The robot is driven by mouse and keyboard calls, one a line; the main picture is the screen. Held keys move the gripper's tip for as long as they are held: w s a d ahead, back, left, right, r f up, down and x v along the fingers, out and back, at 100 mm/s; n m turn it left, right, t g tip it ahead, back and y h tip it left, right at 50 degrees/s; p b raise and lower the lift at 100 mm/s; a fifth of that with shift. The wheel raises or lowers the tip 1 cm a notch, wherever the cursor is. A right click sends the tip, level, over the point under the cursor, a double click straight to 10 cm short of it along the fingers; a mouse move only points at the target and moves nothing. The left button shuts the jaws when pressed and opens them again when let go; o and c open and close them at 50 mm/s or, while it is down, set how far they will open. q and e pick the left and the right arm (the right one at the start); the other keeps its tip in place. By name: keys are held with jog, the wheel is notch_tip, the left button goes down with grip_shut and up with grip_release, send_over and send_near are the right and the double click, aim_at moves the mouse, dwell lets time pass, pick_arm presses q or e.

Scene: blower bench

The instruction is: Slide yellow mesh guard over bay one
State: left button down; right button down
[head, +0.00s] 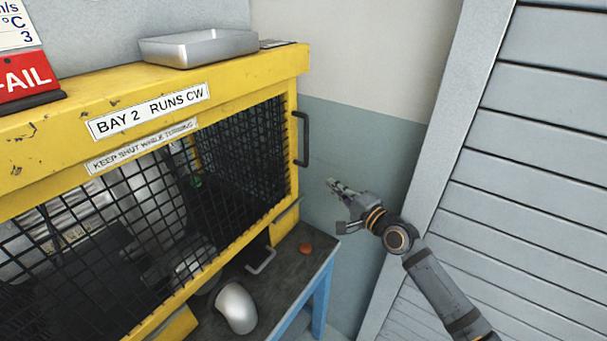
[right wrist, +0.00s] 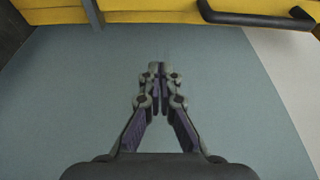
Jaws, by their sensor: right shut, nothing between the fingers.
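The yellow mesh guard (head: 283,205) fills the left half of the head view, with a black mesh front and a label reading "BAY 2 RUNS CW" (head: 148,111). A black handle (head: 302,138) stands on its right end. The handle also shows at the top right of the right wrist view (right wrist: 256,20). My right gripper (head: 333,186) is right of the guard and below the handle, apart from both. Its fingers are together and empty in the right wrist view (right wrist: 157,68). My left gripper is in neither view. No bay one label shows.
A metal tray (head: 198,48) sits on the yellow top. A red FAIL sign (head: 27,77) is at the upper left. The dark bench (head: 290,275) with blue legs holds a silver scoop-like object (head: 236,306) and a small orange-red disc (head: 305,249). A grey slatted shutter (head: 530,150) is at right.

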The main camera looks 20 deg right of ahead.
jog(key=x, duration=0.9)
jog(key=shift+w+a, duration=0.1)
jog(key=shift+w, duration=0.25)
jog(key=s+a+p, duration=0.2)
jog(key=a, duration=0.1)
jog(key=shift+s+a+f, duration=0.1)
jog(key=shift+s, duration=0.1)
